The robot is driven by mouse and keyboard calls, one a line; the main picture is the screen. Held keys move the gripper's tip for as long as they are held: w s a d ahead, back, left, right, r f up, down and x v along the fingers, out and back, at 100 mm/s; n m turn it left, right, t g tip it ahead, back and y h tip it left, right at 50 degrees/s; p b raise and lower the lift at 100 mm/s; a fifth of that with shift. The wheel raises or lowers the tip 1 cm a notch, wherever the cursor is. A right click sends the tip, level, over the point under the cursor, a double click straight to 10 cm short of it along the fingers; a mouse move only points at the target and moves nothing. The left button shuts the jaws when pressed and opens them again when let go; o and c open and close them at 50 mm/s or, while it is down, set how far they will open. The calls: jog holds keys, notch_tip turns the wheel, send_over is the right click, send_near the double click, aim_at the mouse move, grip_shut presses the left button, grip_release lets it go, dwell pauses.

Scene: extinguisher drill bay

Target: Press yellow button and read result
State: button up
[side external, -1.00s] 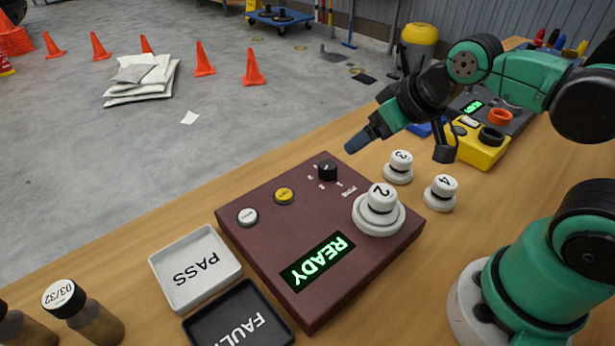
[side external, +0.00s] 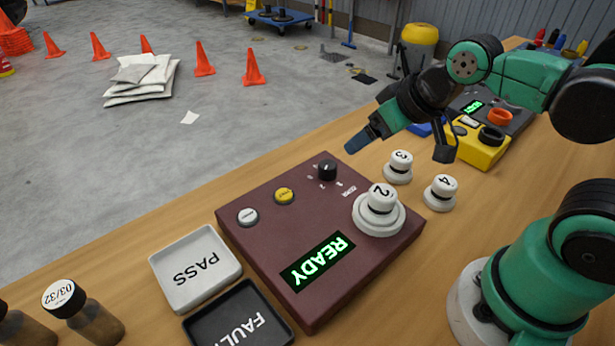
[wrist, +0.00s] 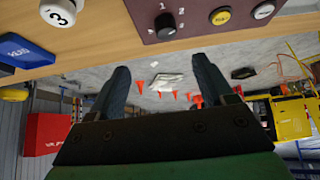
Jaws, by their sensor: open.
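The maroon test box (side external: 270,220) sits on the wooden bench with its green display (side external: 318,261) reading READY. The yellow button (side external: 284,196) is on its top beside a white button (side external: 248,217) and a black knob (side external: 327,170). A white canister marked 2 (side external: 380,206) stands upright in the box's round holder. My gripper (side external: 357,143) is in the air beyond the knob, apart from the box. In the wrist view, my gripper's fingers (wrist: 160,85) are spread with nothing between them, and the yellow button (wrist: 220,15) shows at the top.
Canisters marked 3 (side external: 399,167) and 4 (side external: 441,192) stand right of the box. A white PASS tray (side external: 232,275) and a black FAULT tray (side external: 284,330) lie in front. Bottles (side external: 85,313) stand at lower left. A yellow device (side external: 480,148) sits behind.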

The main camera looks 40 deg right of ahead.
grip_shut()
dwell(1.5)
